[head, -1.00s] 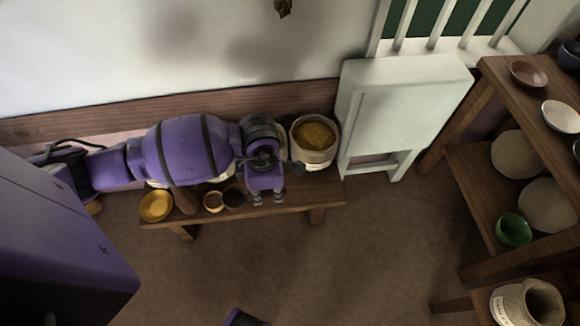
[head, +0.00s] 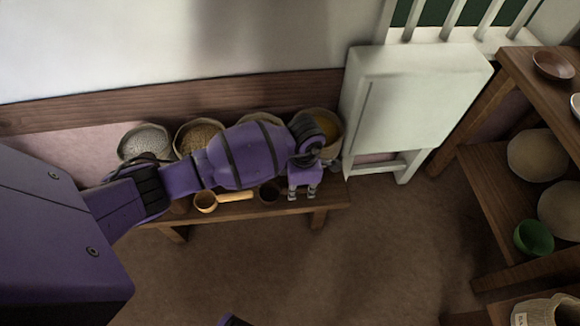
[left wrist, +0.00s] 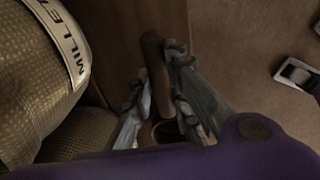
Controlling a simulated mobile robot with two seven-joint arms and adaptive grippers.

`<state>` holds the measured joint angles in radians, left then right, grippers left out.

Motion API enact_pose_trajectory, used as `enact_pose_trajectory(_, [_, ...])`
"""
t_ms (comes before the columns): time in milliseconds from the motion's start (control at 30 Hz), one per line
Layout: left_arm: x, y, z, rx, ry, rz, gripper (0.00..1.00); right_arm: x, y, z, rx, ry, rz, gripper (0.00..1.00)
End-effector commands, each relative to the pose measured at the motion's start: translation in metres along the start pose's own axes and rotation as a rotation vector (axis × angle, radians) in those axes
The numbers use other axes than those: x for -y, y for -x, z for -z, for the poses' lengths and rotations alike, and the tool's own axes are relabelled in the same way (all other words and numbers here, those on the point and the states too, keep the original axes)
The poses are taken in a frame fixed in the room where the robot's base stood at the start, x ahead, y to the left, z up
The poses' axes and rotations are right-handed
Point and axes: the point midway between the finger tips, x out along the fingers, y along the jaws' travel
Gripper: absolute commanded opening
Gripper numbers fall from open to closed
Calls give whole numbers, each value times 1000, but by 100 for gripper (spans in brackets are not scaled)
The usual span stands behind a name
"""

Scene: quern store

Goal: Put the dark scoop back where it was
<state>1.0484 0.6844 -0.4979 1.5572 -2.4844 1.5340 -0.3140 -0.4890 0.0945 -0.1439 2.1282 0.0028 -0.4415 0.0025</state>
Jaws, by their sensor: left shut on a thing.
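The dark scoop (head: 269,192) shows as a small dark bowl at the bench's front edge, just left of my left gripper (head: 302,194). In the left wrist view my left gripper (left wrist: 158,98) is shut on its dark brown handle (left wrist: 152,55); the scoop's bowl (left wrist: 165,131) is partly hidden between the fingers. I cannot tell whether the scoop touches the bench (head: 240,211). A light wooden scoop (head: 205,201) lies further left on the bench, handle pointing right. My right gripper is not in view.
The sack marked MILLET (left wrist: 38,75) is close beside my left gripper. A white folded panel (head: 412,100) stands right of the bench, then wooden shelves (head: 478,165).

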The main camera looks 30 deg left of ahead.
Motion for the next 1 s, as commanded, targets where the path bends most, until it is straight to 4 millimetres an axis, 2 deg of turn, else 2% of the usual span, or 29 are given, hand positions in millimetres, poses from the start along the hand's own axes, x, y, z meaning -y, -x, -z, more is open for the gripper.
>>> enact_pose_trajectory(367, [-1,-5,0,0,0,-2,0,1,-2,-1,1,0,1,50])
enact_pose_trajectory(400, [-1,-5,0,1,0,-2,19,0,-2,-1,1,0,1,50])
enact_pose_trajectory(533, [-1,-4,0,1,0,-2,35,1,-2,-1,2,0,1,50])
enact_pose_trajectory(867, [-1,-2,-1,2,0,-2,35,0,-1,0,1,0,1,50])
enact_pose_trajectory(1000, [-2,15,-1,4,-1,-6,35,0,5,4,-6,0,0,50])
